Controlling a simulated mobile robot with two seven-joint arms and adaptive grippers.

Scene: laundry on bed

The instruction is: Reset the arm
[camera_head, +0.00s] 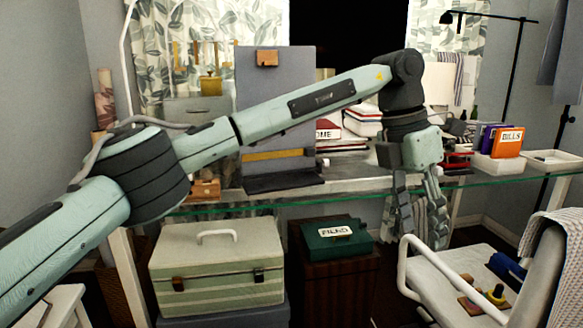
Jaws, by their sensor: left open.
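My left arm comes in from the left and reaches across the middle of the head view. My left gripper (419,212) hangs fingers down at its end, in front of the desk's front edge and above the chair's armrest. Its fingers look apart, with no object between them that I can make out. My right gripper is not in view.
A glass-topped desk (345,185) holds books, a grey board and a bin of folders (499,163). Below are a striped case (217,265) and a green box (337,236) on a brown cabinet. A white chair (440,280) with small items stands right, close under the gripper.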

